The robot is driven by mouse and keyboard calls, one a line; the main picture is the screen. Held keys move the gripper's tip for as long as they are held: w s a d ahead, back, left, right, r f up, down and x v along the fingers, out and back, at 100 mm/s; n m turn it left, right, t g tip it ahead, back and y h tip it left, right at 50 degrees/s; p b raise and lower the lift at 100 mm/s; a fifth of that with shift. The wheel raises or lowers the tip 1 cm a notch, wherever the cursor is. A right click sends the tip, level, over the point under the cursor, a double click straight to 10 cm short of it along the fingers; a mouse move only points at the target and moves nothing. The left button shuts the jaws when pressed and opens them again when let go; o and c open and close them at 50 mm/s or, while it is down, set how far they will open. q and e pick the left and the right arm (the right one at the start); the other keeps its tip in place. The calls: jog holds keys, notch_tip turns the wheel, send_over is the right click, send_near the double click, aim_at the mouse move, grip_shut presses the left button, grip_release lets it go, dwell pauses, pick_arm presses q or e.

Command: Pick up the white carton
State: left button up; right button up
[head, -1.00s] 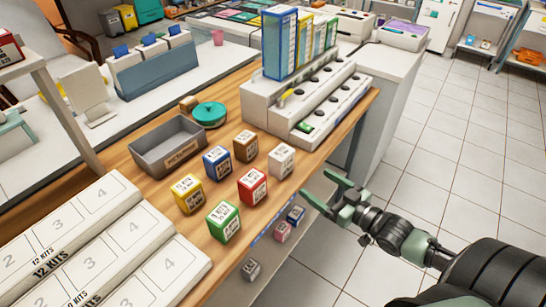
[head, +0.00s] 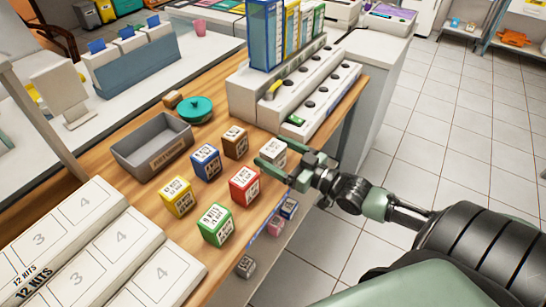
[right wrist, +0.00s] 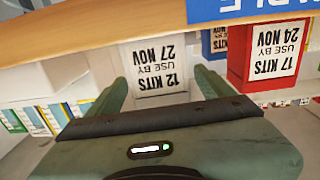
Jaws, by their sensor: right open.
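The white carton (head: 272,152) stands on the wooden counter at the right end of a group of small coloured cartons. My right gripper (head: 284,164) is open at the carton, reaching in from the counter's front edge. In the right wrist view, the white carton (right wrist: 156,68) shows upside down, its "12 KITS" label facing the palm. The right gripper's fingers (right wrist: 161,82) appear one on each side of it, with small gaps. In the head view the fingers hide the carton's lower part. My left gripper is not in view.
A red carton (head: 244,185) stands close by, also in the right wrist view (right wrist: 268,52). A brown carton (head: 235,141), blue carton (head: 206,162), yellow carton (head: 177,196) and green carton (head: 215,225) stand near. A grey bin (head: 150,146) and a white rack (head: 300,95) flank them.

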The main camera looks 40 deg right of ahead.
aim_at(265, 148)
jog(key=shift+x, duration=1.85)
jog(key=shift+f, duration=0.1)
jog(key=c, duration=1.5)
